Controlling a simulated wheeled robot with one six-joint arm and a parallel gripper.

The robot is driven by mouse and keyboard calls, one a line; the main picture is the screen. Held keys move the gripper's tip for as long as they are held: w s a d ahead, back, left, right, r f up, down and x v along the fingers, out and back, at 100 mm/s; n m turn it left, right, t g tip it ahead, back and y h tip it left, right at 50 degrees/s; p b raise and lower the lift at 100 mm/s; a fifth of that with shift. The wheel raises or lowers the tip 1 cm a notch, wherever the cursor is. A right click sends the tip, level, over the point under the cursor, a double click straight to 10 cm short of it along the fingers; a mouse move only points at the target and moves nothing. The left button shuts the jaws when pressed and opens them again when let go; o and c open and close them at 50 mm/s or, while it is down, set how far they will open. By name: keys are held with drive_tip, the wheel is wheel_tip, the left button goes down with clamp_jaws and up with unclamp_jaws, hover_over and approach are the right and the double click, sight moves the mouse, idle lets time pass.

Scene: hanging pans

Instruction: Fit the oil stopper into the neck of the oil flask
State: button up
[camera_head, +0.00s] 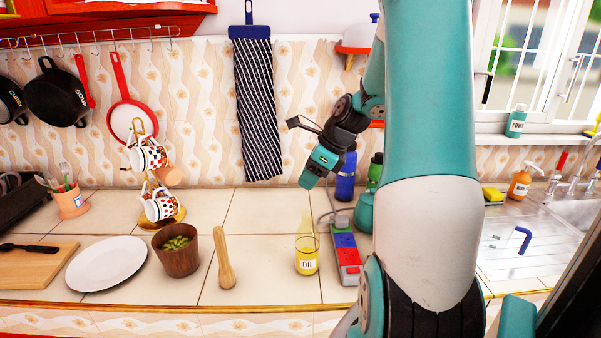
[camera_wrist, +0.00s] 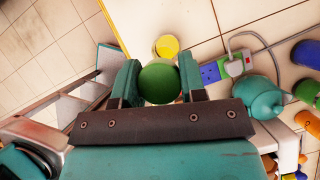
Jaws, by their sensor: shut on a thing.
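The oil flask (camera_head: 306,258), clear with yellow oil and an "OIL" label, stands upright on the tiled counter. In the wrist view its yellow oil (camera_wrist: 167,45) shows just beyond the held thing. My gripper (camera_head: 308,180) is raised above and behind the flask, tilted down to the left, apart from it. In the wrist view, my gripper's two teal fingers are shut on a round green thing (camera_wrist: 159,82), which looks like the oil stopper. Its lower end is hidden from the wrist camera. I cannot make it out in the head view.
A power strip (camera_head: 345,255) lies right of the flask, with a teal teapot (camera_head: 365,212) and blue bottle (camera_head: 346,178) behind. A pestle (camera_head: 225,260), a wooden cup of green bits (camera_head: 178,258) and a white plate (camera_head: 106,264) are to the left.

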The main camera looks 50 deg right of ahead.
drive_tip(key=shift+w+a, duration=0.1)
drive_tip(key=shift+a, duration=0.1)
drive_tip(key=shift+r+p, duration=0.15)
drive_tip(key=shift+p, duration=0.5)
drive_tip(key=b, duration=0.3)
hover_over(303, 214)
drive_tip(key=s, duration=0.1)
drive_tip(key=shift+d+f, duration=0.15)
drive_tip(key=shift+f, duration=1.1)
drive_tip(key=shift+d+f, duration=0.15)
drive_tip(key=shift+f, duration=1.05)
drive_tip(key=shift+p, duration=1.1)
drive_tip(key=shift+f+b, duration=1.05)
drive_tip(key=shift+f, duration=1.35)
drive_tip(key=o, duration=1)
drive_tip(key=shift+r, duration=0.1)
